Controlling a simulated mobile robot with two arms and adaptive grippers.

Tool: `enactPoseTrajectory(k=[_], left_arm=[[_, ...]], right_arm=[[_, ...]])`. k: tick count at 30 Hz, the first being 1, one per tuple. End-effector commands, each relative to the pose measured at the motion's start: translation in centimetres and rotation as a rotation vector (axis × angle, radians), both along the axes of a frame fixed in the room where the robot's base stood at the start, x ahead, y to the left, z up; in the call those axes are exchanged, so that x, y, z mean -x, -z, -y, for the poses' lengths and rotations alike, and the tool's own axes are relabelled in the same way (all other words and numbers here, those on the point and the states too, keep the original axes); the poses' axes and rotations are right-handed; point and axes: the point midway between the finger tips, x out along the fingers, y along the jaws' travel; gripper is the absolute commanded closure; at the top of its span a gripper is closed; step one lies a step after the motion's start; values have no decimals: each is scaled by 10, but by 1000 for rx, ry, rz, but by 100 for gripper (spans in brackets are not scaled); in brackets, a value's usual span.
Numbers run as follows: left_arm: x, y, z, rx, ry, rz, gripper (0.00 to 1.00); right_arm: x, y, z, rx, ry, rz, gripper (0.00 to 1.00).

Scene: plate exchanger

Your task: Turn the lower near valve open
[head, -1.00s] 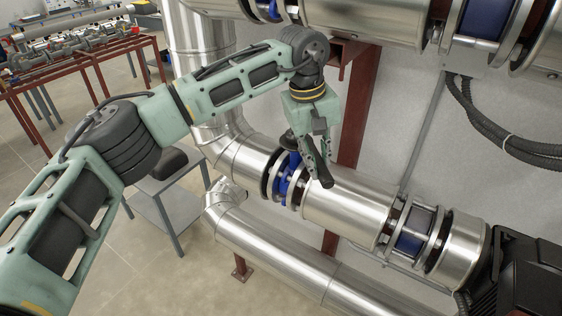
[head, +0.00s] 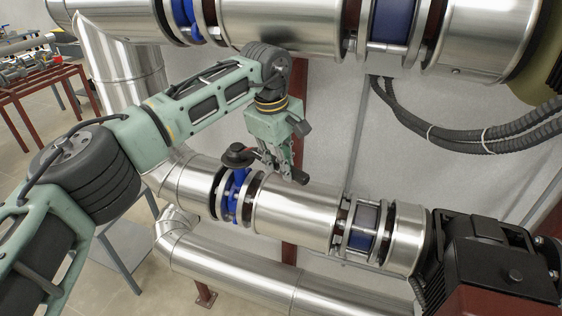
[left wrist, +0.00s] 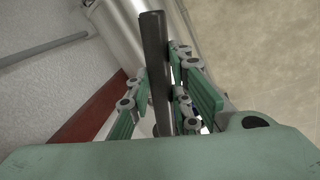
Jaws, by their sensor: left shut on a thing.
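The lower pipe carries a blue valve (head: 236,196) between flanges. Its black handle has a round hub (head: 238,155) above the valve and a dark lever (head: 300,178) reaching right over the silver pipe, roughly along it. My left gripper (head: 284,165) is shut on this lever, pointing down from above. In the left wrist view the dark lever (left wrist: 155,70) runs between the green fingers of my left gripper (left wrist: 172,95). The middle of the lever is partly hidden by the fingers. My right gripper is not in view.
The upper silver pipe (head: 285,28) crosses above my left arm. A second blue valve section (head: 362,228) lies farther right on the lower pipe. A black motor (head: 495,260) stands at lower right, and black cables (head: 470,138) hang on the wall. A grey side table (head: 125,245) stands at left.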

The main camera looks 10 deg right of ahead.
Motion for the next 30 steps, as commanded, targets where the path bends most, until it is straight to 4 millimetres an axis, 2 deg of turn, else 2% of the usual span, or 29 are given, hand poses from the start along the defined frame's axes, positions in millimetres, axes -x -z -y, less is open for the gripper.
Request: enactPoseTrajectory(k=[5,6,12,25,30], left_arm=[[-2,-3,1,8,-3,6,100],[-2,-3,1,7,-3,7,78],[-1,-2,0,4,-1,5,62],[0,-1,-1,1,3,2,62],[4,0,-8,1,45,0,62]], right_arm=[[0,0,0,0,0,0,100],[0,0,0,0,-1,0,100],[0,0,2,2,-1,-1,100],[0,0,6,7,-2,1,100],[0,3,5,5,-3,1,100]])
